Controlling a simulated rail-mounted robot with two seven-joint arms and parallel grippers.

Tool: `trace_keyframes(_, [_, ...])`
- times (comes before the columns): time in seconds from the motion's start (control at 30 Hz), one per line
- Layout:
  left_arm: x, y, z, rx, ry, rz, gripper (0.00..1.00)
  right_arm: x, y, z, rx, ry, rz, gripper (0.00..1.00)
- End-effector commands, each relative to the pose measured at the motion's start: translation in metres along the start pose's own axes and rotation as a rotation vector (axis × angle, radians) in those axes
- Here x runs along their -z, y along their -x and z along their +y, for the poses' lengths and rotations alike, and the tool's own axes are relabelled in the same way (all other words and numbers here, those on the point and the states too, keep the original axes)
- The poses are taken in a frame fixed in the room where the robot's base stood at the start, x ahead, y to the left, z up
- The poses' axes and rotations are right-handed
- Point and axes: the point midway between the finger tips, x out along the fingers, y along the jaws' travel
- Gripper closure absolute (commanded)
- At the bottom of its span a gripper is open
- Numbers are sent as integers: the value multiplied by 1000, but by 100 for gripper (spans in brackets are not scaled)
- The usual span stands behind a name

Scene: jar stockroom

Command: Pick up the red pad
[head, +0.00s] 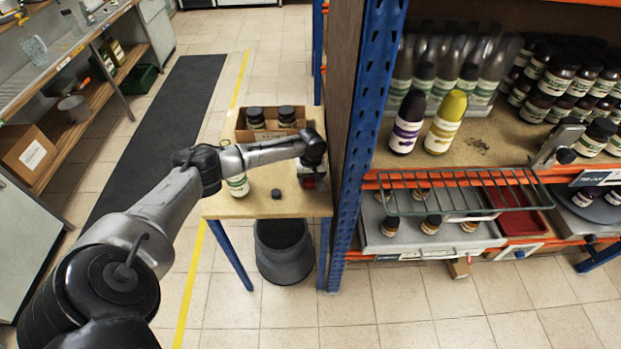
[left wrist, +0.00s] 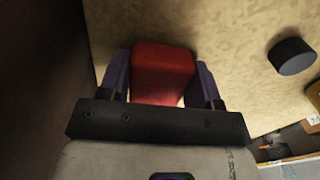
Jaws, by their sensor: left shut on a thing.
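The red pad (left wrist: 162,72) shows large in the left wrist view, as a red block between the two fingers of my left gripper (head: 313,180). The fingers touch it on both sides, so the gripper is shut on it. It is over the small wooden table (head: 228,209), close to the blue shelf post; I cannot tell whether the pad still touches the tabletop. In the head view my wrist hides most of the pad. My right gripper is not in view.
A black cap (head: 276,194) and a white-labelled bottle (head: 238,186) stand on the table near my arm. A cardboard box (head: 243,132) with dark-lidded jars is behind. The blue shelf post (head: 369,130) rises just right. A grey bin (head: 284,262) is below.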

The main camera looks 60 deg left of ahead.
Motion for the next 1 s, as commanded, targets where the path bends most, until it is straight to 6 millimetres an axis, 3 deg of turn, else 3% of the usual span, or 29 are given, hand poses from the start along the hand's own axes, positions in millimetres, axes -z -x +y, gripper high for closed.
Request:
trace_keyframes(0.17, [0, 6, 0, -1, 0, 0, 65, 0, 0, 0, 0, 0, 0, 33])
trace_keyframes(0.7, [1, 88, 0, -1, 1, 1, 65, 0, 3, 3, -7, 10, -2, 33])
trace_keyframes(1.0, [0, 100, 0, 0, 1, -1, 65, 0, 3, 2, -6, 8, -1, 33])
